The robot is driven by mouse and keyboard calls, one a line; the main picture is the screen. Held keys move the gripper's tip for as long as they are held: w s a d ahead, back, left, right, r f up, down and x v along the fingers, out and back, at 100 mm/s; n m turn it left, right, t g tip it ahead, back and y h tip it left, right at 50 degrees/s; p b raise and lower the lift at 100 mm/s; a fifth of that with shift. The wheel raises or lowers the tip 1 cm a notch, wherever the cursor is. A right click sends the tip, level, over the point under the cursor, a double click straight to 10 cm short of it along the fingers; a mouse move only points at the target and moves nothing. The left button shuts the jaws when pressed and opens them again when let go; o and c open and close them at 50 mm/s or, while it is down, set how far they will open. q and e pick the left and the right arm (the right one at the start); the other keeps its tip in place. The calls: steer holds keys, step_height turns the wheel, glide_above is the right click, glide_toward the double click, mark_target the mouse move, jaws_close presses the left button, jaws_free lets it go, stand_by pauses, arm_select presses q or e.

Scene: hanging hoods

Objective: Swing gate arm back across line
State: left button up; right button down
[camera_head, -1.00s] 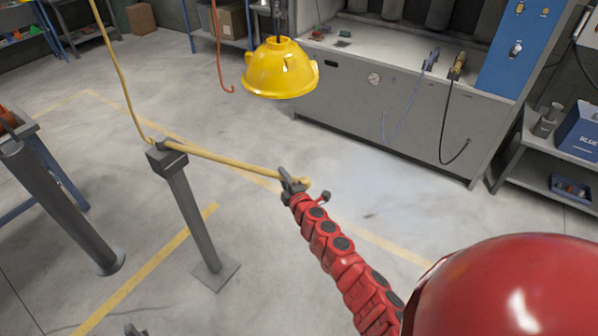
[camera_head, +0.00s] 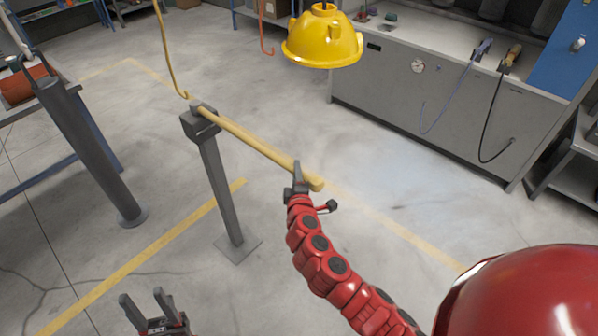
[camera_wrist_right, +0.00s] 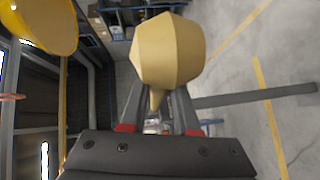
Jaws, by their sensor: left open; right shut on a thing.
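The yellow gate arm (camera_head: 255,145) reaches out from the top of a grey post (camera_head: 222,190) toward the lower right. My right gripper (camera_head: 299,178) is shut on the arm close to its free end. In the right wrist view the arm's rounded end (camera_wrist_right: 168,50) sits large between the fingers (camera_wrist_right: 157,108). A yellow line (camera_head: 150,262) on the floor runs past the post and shows again to the right of the gripper (camera_head: 400,232). My left gripper (camera_head: 148,304) is open and empty at the lower left, low over the floor, away from the arm.
A yellow hood (camera_head: 322,40) hangs beyond the arm, with a hanging yellow hose (camera_head: 168,50) left of it. A grey workbench (camera_head: 430,110) stands at the back right. A dark cylinder post (camera_head: 90,150) stands at left. Open floor surrounds the gate.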

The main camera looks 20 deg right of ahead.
steer(key=shift+a, duration=0.1)
steer(key=c, duration=1.1)
jaws_free()
steer(key=o, duration=0.4)
steer(key=shift+w, duration=0.15)
steer(key=shift+o, duration=0.2)
steer(key=v, duration=1.7)
steer(key=shift+s, duration=0.25)
steer(key=shift+a+r, duration=0.1)
